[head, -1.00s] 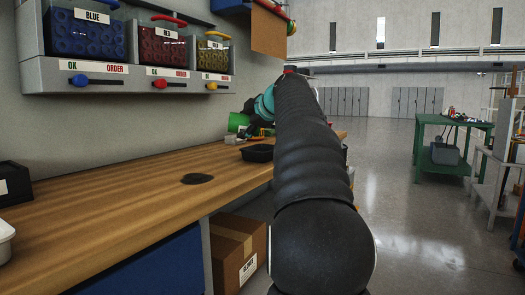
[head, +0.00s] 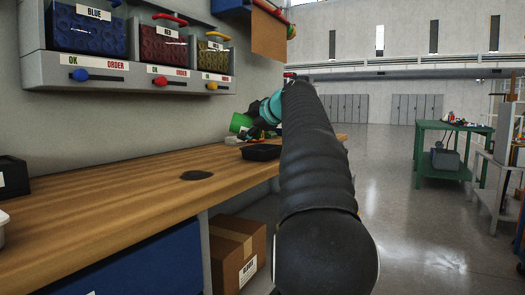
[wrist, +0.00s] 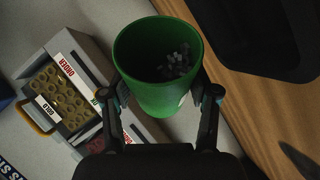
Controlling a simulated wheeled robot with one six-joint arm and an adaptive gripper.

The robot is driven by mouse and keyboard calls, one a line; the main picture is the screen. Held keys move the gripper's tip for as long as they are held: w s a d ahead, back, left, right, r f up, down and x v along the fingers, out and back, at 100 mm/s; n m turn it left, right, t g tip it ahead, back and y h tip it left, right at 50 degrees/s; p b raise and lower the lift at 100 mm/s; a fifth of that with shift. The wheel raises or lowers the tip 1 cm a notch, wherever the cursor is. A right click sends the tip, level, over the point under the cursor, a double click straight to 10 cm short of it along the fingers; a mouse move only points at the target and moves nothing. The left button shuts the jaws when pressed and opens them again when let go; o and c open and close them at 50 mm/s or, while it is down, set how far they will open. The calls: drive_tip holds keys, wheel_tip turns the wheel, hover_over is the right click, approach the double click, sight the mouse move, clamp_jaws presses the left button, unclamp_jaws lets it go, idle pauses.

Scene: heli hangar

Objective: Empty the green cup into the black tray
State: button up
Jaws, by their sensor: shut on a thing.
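The green cup (wrist: 160,98) is between the fingers of my gripper (wrist: 163,98) in the wrist view, which is shut on it. Several small grey pieces (wrist: 178,62) lie inside the cup. In the head view the cup (head: 240,122) shows at the end of my arm, slightly tilted, above the workbench, with my gripper (head: 257,127) partly hidden by my arm. The black tray (head: 262,152) stands on the workbench just below and right of the cup. A large dark shape at the top right of the wrist view appears to be the tray (wrist: 270,35).
The wooden workbench (head: 120,205) runs along the wall. Bins labelled blue, red and gold hang above it on a grey rack (head: 140,72). Small items (head: 236,140) lie behind the tray. A green table (head: 452,150) stands far right.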

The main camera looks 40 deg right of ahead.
drive_tip(key=shift+s+d+r+m+t, duration=0.2)
drive_tip(key=shift+d+m+t, duration=0.05)
drive_tip(key=shift+m+t, duration=0.15)
idle(2.4)
idle(0.4)
